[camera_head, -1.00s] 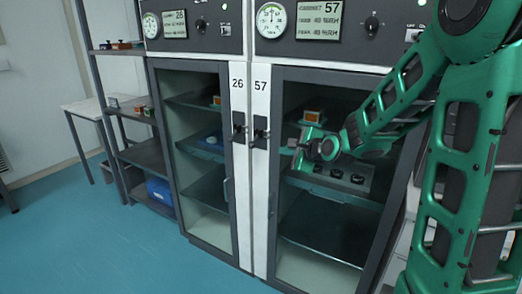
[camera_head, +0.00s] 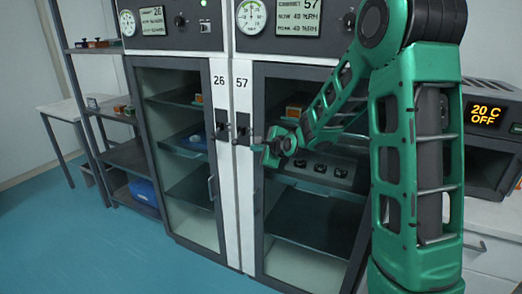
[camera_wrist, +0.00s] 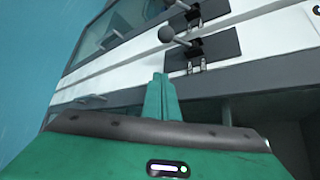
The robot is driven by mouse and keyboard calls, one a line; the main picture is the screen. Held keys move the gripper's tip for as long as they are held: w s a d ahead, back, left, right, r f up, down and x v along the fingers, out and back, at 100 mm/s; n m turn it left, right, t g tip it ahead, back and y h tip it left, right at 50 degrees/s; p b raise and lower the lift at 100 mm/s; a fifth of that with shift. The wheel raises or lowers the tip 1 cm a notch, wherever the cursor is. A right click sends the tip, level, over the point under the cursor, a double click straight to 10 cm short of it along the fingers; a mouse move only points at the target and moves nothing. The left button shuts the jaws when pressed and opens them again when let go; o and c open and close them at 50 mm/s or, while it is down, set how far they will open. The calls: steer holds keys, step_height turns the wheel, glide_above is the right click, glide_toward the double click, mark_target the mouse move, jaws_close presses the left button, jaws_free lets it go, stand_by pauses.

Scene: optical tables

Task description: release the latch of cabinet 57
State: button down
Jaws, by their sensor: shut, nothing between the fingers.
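Cabinet 57 (camera_head: 258,190) has a dark-framed glass door that is closed, below its 57 label. Its latch (camera_head: 243,132) is a dark lever on the white post, beside the matching latch of cabinet 26 (camera_head: 222,130). In the wrist view the nearer latch (camera_wrist: 208,50) shows a dark plate and a lever with a ball knob (camera_wrist: 166,34). My gripper (camera_head: 266,148) is in front of the door, just right of and slightly below the latch. In the wrist view its green fingers (camera_wrist: 161,80) are together, empty, and appear apart from the knob.
Cabinet 26 (camera_head: 180,160) stands directly left, with its own door handle. An open shelf rack (camera_head: 130,155) and a white table (camera_head: 50,112) are further left. An oven-like unit (camera_head: 490,135) stands at the right. Blue floor is free at front left.

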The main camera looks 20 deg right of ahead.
mark_target(237, 139)
steer(key=shift+w+a+r, duration=0.2)
steer(key=shift+w+a, duration=0.15)
steer(key=shift+a, duration=0.25)
steer(key=shift+w+a+r, duration=0.15)
steer(key=shift+w+a, duration=0.25)
steer(key=shift+a, duration=0.25)
steer(key=shift+w+a+r, duration=0.2)
steer(key=shift+w+a, duration=0.15)
steer(key=shift+a, duration=0.25)
steer(key=shift+a, duration=0.1)
